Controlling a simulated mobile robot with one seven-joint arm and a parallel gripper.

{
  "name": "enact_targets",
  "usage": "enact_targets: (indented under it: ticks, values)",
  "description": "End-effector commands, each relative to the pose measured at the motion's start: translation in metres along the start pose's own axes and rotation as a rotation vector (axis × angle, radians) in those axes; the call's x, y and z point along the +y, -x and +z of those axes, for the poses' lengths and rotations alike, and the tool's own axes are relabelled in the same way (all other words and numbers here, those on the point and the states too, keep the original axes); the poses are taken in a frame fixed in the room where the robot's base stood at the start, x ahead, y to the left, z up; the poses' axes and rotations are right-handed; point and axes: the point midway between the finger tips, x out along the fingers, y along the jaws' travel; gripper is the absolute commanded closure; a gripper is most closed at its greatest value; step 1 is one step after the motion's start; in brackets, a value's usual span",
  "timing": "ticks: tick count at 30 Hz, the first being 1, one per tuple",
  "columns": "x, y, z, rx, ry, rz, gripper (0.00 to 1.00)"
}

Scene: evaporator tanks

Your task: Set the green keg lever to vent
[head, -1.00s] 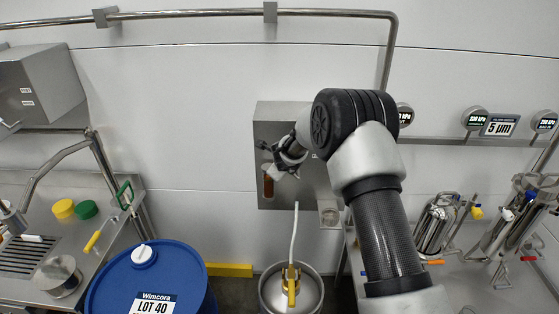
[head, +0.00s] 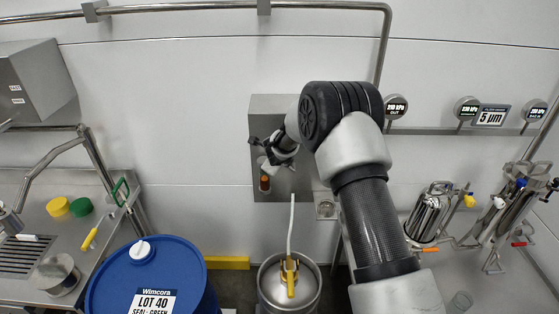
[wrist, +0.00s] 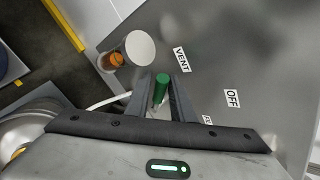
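The green lever (wrist: 161,86) shows in the wrist view, its rounded end between the two fingers of my gripper (wrist: 163,95). The fingers stand apart on both sides of it, with a narrow gap visible. The lever's pivot is hidden. A VENT label (wrist: 181,59) lies just beyond the lever, up and right. An OFF label (wrist: 232,98) is farther right, and a third label (wrist: 207,119) is mostly covered by my gripper. In the head view my gripper (head: 268,158) is in front of the grey wall box (head: 295,110); the lever cannot be made out there.
An amber cylinder (head: 265,183) hangs below my gripper; beside the lever, a white-ended amber part (wrist: 139,48) shows. A steel keg (head: 308,294) with a yellow-handled coupler (head: 290,276) and pale hose (head: 291,225) stands below. A blue drum (head: 185,270) is left of it.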

Motion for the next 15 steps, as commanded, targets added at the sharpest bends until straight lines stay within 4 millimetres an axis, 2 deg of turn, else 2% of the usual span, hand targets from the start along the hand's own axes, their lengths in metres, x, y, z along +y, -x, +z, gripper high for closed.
enact_targets:
  ticks: [5,8,11,15]
  values:
    - [-0.001,0.004,0.001,-0.002,-0.001,-0.001,0.78]
    - [-0.001,0.015,0.002,-0.003,-0.001,-0.001,0.78]
    - [0.000,0.034,0.001,-0.004,-0.001,-0.001,0.78]
    - [-0.002,0.070,0.002,-0.004,0.000,-0.002,0.78]
